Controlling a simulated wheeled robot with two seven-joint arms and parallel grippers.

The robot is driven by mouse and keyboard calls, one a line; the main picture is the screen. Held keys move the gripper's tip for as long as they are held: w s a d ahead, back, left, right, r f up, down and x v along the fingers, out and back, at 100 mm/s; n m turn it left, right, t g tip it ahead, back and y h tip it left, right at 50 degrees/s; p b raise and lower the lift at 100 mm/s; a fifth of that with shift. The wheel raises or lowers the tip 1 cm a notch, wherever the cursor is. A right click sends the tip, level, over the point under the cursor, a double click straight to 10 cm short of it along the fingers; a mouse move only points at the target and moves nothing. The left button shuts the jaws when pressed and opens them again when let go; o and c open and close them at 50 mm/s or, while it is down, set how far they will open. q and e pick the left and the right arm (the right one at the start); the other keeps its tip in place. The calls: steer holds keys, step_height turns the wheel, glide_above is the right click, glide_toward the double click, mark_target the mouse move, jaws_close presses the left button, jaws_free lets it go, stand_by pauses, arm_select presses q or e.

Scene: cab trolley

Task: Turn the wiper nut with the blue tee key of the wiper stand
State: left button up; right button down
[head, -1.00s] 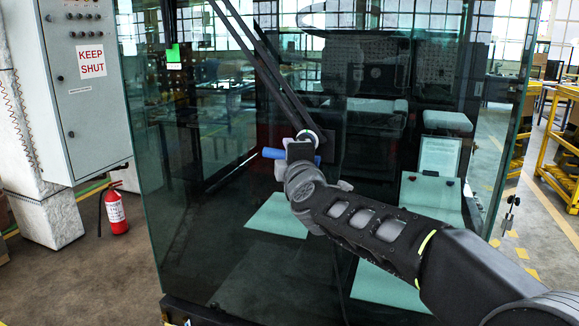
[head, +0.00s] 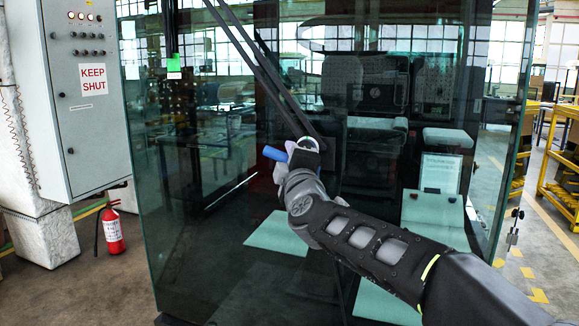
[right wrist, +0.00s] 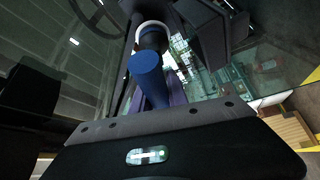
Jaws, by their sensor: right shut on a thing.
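The blue tee key (head: 274,153) is at the foot of the wiper arm, in front of the cab glass. Its blue bar sticks out to the left of my right gripper (head: 296,160), which is shut on it. In the right wrist view the blue bar (right wrist: 146,70) points up from the gripper, below a white ring (right wrist: 152,27). The white ring (head: 308,143) also shows in the head view at the wiper pivot. The nut itself cannot be made out; the key and gripper cover that spot. My left gripper is in neither view.
The dark wiper arm (head: 262,75) runs from the pivot to the upper left across the large cab glass (head: 215,230). A grey cabinet (head: 90,130) and a red fire extinguisher (head: 112,230) stand at the left. Yellow racks (head: 560,190) stand at the right.

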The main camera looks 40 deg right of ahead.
steer(key=m+h+b, duration=0.1)
steer(key=m+b, duration=0.1)
steer(key=m+h+b, duration=0.1)
steer(key=b, duration=0.1)
steer(key=shift+s+r+m+t, duration=0.1)
steer(key=shift+r+m+t, duration=0.2)
steer(key=shift+m+t, duration=0.1)
steer(key=m+h+b, duration=0.2)
steer(key=m, duration=0.1)
steer(key=m+h+b, duration=0.2)
steer(key=m+b, duration=0.1)
steer(key=m, duration=0.1)
steer(key=shift+s+d+r+g, duration=0.15)
steer(key=shift+s+g, duration=0.05)
steer(key=shift+g, duration=0.2)
